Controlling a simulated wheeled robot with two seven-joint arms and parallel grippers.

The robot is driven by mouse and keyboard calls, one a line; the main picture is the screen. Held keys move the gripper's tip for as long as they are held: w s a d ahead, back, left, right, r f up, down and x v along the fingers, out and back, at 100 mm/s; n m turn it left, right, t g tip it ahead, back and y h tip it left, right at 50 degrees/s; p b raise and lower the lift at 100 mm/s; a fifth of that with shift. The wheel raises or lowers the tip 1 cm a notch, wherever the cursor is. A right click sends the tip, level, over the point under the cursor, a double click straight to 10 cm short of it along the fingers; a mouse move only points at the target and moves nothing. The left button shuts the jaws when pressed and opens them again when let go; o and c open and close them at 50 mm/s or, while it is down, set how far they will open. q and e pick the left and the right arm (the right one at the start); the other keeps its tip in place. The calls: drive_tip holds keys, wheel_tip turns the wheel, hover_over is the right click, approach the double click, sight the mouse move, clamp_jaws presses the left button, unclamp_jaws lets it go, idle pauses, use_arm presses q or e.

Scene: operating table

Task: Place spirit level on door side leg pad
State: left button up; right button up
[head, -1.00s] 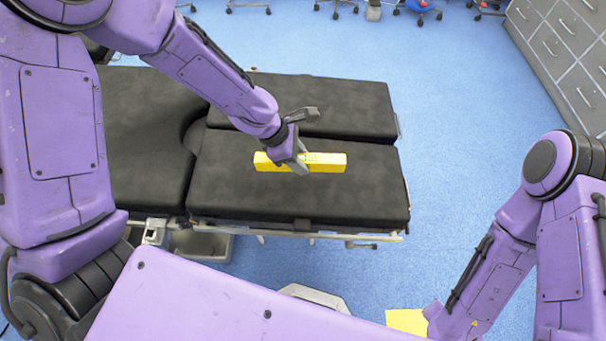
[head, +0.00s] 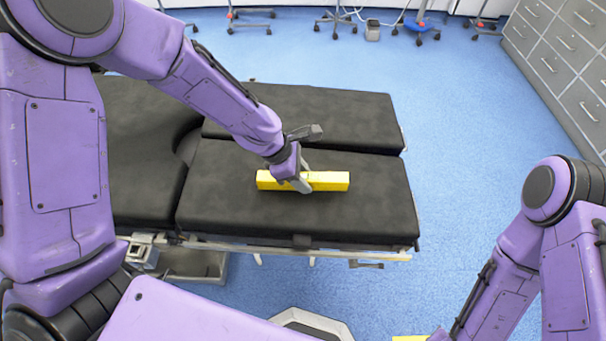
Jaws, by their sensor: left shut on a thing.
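The yellow spirit level (head: 332,181) lies lengthwise from left to right over the middle of the near black leg pad (head: 370,216). My left gripper (head: 302,184) is shut on it near its middle, reaching in from the far left. The level looks at or very close to the pad surface; I cannot tell whether it touches. The far leg pad (head: 330,115) lies beyond a narrow gap and is empty. Nothing marks which pad is on the door side. My right arm is at the lower right, with its gripper out of view.
The table's larger black section (head: 140,160) joins the leg pads on the left. A metal rail (head: 340,249) runs along the near edge. Grey drawer cabinets (head: 565,60) stand at the upper right. Blue floor (head: 460,140) is clear right of the table. Wheeled stands line the back.

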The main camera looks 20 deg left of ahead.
use_arm(q)
drive_tip(key=o, duration=1.2)
drive_tip(key=p+v, duration=0.2)
drive_tip(key=v, duration=1.1)
drive_tip(key=shift+d+p, duration=0.2)
drive_tip(key=shift+p, duration=0.2)
